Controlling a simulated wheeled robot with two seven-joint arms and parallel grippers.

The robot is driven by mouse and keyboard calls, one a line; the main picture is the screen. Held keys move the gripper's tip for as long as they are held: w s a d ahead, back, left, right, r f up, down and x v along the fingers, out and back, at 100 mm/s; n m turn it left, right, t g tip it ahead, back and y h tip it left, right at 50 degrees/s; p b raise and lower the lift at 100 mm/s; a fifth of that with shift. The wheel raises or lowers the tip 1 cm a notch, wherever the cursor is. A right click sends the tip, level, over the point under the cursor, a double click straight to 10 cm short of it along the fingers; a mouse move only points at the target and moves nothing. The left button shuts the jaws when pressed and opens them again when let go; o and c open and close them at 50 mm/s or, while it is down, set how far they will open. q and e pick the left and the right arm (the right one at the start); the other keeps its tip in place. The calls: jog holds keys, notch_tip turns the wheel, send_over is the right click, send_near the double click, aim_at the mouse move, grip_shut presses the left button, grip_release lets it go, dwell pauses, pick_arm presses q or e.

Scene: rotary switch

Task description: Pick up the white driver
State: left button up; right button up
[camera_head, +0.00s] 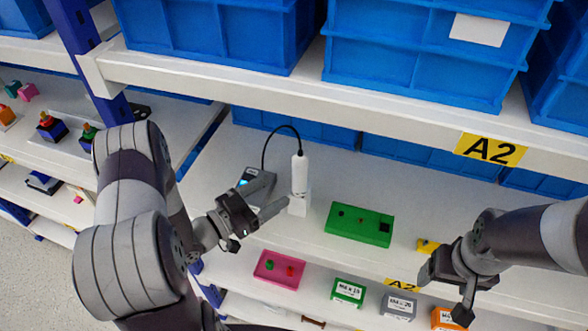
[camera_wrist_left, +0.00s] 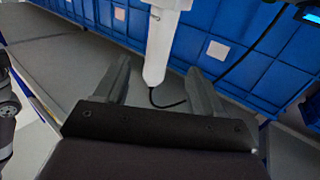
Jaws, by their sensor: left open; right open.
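The white driver (camera_head: 300,174) stands upright in a white holder (camera_head: 298,205) on the shelf, with a black cable rising from its top. My left gripper (camera_head: 277,193) is open just left of the driver, its fingers pointing at the driver's lower part. In the left wrist view the white driver (camera_wrist_left: 161,45) shows in the gap between the open fingers (camera_wrist_left: 158,66), with no clear contact on either side. How deep it sits between them I cannot tell. My right gripper (camera_head: 444,296) is open and empty at the right, near the shelf's front edge.
A dark device with a lit screen (camera_head: 250,182) sits behind my left gripper. A green box (camera_head: 359,225) lies right of the holder. A pink tray (camera_head: 279,270) with small parts is in front. The upper shelf edge (camera_head: 350,98) and blue bins (camera_head: 420,50) overhang above.

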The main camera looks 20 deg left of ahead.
aim_at(293, 180)
pick_arm(q)
jog(key=p+x, duration=0.3)
jog(key=x, duration=0.5)
jog(key=shift+w+d, duration=0.1)
jog(key=shift+d, duration=0.2)
jog(key=shift+w+d+f, duration=0.1)
jog(key=shift+w, duration=0.25)
grip_shut()
